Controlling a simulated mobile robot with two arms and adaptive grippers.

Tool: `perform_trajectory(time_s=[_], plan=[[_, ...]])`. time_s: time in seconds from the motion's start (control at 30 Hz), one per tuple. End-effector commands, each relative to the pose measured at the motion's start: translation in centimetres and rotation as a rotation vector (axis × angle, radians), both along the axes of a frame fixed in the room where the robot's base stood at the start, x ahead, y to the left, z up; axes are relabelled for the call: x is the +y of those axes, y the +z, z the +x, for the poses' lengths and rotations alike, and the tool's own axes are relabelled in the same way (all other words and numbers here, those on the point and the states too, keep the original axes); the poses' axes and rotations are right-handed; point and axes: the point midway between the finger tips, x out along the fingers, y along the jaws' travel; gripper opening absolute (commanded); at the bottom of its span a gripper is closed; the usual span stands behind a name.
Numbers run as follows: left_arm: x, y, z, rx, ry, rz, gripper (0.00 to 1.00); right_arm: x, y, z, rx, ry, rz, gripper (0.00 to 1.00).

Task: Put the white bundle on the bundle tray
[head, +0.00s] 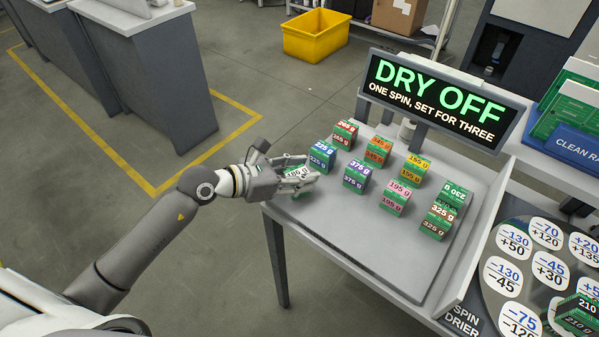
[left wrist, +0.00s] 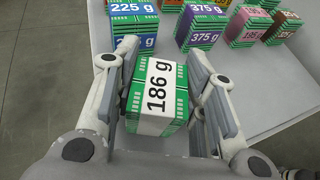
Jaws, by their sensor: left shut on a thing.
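The white bundle (head: 297,172) is a small green-striped block with a white band marked 186 g. My left gripper (head: 300,178) is shut on it, at the left corner of the grey bundle tray (head: 345,225). In the left wrist view the white bundle (left wrist: 158,92) sits between the two fingers, label facing the camera. Whether its underside touches the tray is hidden. My right gripper is not in view.
Several other bundles stand on the tray, the blue 225 g one (head: 322,155) and purple 375 g one (head: 356,173) nearest. The tray's front half is bare. A DRY OFF sign (head: 440,97) stands behind, and a round spin drier plate (head: 508,290) lies at right.

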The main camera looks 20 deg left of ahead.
Motion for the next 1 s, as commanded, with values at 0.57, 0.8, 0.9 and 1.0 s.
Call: perform_trajectory(time_s=[0.57,0.8,0.9,1.0], plan=[[0.1,0.2,-0.1,0.001,0.000,0.001,0.60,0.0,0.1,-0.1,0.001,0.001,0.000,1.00],[2.7,1.4,-3.0,0.002,0.000,0.006,0.60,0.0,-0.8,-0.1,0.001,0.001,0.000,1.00],[4.0,2.1,-4.4,0.004,-0.001,0.006,0.60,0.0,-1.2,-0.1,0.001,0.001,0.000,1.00],[5.1,2.9,-5.7,0.005,-0.001,0.004,0.60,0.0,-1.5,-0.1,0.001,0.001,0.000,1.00]])
